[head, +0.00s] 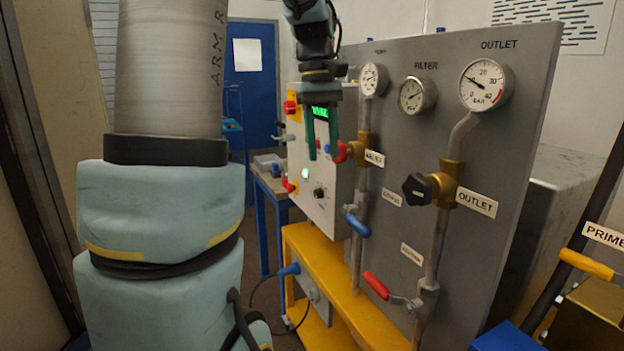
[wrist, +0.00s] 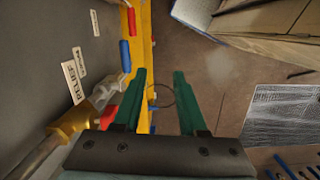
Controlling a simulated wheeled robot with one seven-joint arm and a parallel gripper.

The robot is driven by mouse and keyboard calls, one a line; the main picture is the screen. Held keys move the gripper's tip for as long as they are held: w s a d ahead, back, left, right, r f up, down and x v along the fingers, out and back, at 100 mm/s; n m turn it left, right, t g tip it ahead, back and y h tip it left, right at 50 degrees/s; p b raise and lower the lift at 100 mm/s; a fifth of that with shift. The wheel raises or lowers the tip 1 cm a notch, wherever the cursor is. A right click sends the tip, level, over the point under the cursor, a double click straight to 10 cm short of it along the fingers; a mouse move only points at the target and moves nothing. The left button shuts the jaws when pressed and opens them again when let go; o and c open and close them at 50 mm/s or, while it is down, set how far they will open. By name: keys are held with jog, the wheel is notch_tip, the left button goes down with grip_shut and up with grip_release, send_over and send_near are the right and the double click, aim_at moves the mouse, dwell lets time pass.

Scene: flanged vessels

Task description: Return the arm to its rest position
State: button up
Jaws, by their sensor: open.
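My gripper (head: 323,146) hangs in front of the grey panel (head: 490,165) in the head view, beside the control box with the green display (head: 320,113). Its two green fingers point down, apart and with nothing between them. In the wrist view my gripper (wrist: 160,95) also shows open and empty, with floor and the yellow frame beyond the fingers. The relief valve (head: 358,152), brass with a red handle, is close to the right of the fingers. In the wrist view the valve's brass body (wrist: 72,120) lies left of the left finger; I cannot tell if they touch.
Gauges, the black outlet knob (head: 418,188), a blue lever (head: 357,226) and a red lever (head: 376,286) stick out of the panel. A yellow frame (head: 345,300) runs below it. A blue door (head: 250,75) stands behind. Open floor (wrist: 215,95) shows right of the frame in the wrist view.

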jog(key=s+a+f+m+t, duration=0.1)
jog(key=s+a+f, duration=0.3)
jog(key=f, duration=0.5)
jog(key=s+a+f+m+t, duration=0.1)
jog(key=s+a+f+m, duration=0.3)
jog(key=f, duration=0.6)
jog(key=shift+s+a+t+y, duration=0.4)
jog(key=shift+s+a, duration=0.05)
jog(key=shift+s, duration=0.55)
dwell(2.5)
